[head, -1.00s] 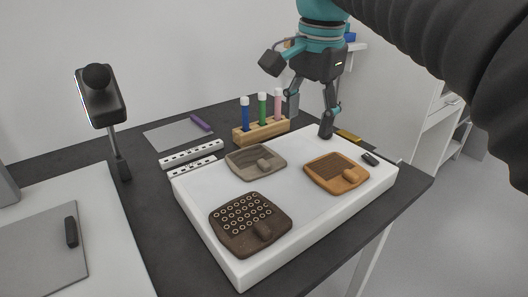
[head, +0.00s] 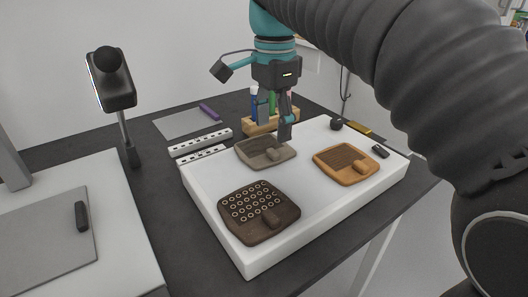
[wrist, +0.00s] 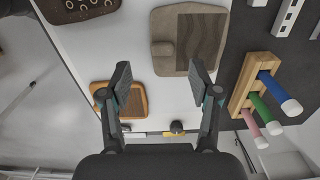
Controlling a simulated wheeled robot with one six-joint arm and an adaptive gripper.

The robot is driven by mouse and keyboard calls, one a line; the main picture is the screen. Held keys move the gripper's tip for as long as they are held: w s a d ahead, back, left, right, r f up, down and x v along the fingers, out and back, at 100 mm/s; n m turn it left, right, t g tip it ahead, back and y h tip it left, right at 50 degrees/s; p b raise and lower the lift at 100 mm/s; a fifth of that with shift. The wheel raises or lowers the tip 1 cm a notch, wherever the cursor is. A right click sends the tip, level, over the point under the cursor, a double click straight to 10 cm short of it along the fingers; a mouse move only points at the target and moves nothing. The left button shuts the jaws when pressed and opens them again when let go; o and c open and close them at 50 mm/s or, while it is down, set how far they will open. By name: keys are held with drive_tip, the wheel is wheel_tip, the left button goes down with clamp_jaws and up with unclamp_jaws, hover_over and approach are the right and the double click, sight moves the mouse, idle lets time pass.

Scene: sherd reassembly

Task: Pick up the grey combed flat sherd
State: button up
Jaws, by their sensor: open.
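The grey combed flat sherd (head: 252,147) lies on the white slab (head: 215,183), near its back edge beside the tube rack. It has a darker combed panel and a raised knob. In the wrist view the sherd (wrist: 165,24) is at the top, right of centre. My gripper (head: 273,124) is open and empty, above the back of the grey sherd in the head view. In the wrist view my gripper (wrist: 160,76) has its fingers wide apart, with the right fingertip near the sherd's lower edge. No contact is visible.
A dark sherd with rings (head: 240,204) and an orange combed sherd (head: 330,161) lie on the same slab. A wooden rack (head: 252,127) with coloured tubes stands close behind. A black round object (head: 336,124) is at the slab's back right. A lamp-like stand (head: 112,85) is left.

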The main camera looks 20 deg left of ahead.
sight(274, 151)
drive_tip(key=shift+w+f+b, duration=0.15)
drive_tip(key=shift+f+b, duration=0.05)
drive_tip(key=shift+f, duration=1.3)
drive_tip(key=shift+w+f+b, duration=0.15)
drive_tip(key=shift+f+b, duration=0.05)
drive_tip(key=shift+f, duration=1.25)
clamp_jaws()
drive_tip(key=shift+r, duration=0.1)
